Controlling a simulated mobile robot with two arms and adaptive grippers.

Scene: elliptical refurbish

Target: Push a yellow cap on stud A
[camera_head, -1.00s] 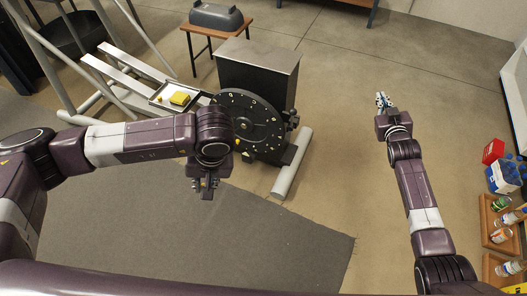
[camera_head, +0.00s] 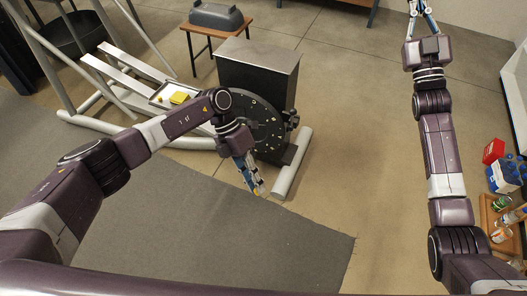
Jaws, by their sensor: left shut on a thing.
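My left gripper (camera_head: 254,184) points down in front of the elliptical machine, shut on a small yellow piece (camera_head: 259,190) at its fingertips, likely a yellow cap. The black round disc (camera_head: 268,128) of the machine stands behind it, with small light dots on its face. My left forearm and wrist hide the disc's left part. I cannot tell which dot is stud A. The gripper is apart from the disc, low and in front of it. My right gripper (camera_head: 421,14) is at the top edge, its tips cut off, far from the machine.
A small tray (camera_head: 155,98) on the machine's frame holds a yellow block (camera_head: 179,97). A grey housing (camera_head: 258,68) stands behind the disc. A wooden stool (camera_head: 208,29) carries a grey cover (camera_head: 215,14). Crates with bottles (camera_head: 493,212) stand at right. The floor between is clear.

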